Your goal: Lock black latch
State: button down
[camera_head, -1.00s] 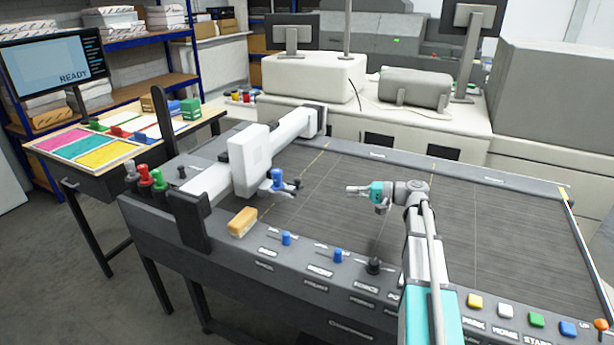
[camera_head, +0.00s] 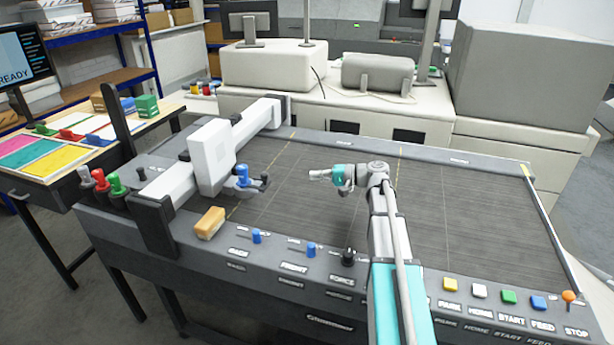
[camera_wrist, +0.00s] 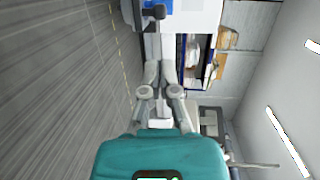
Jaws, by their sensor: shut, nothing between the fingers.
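A small black lever with a rounded end (camera_head: 264,181) sticks out to the right of the blue tool (camera_head: 242,175) on the white carriage; it looks like the black latch. In the wrist view a black rounded end (camera_wrist: 158,12) shows at the top, beside a blue part (camera_wrist: 185,7). I cannot tell the latch's position. My gripper (camera_head: 312,175) is over the bed, right of the lever and apart from it, pointing left toward it. The wrist view shows its fingers (camera_wrist: 160,67) closed together and empty.
The white gantry beam (camera_head: 265,114) crosses the dark cutting bed (camera_head: 460,215). A tan block (camera_head: 209,223) sits on the front rail, with blue knobs (camera_head: 311,250) and a black knob (camera_head: 348,257) to its right. Coloured buttons (camera_head: 509,297) are at front right. The bed is mostly clear.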

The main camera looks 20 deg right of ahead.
jog(key=b, duration=0.1)
send_near(259, 179)
jog(key=a, duration=0.1)
jog(key=a+r, duration=0.1)
jog(key=a, duration=0.1)
jog(key=a+r, duration=0.1)
jog(key=shift+s+a+r, duration=0.15)
jog(key=shift+a, duration=0.1)
dwell(0.5)
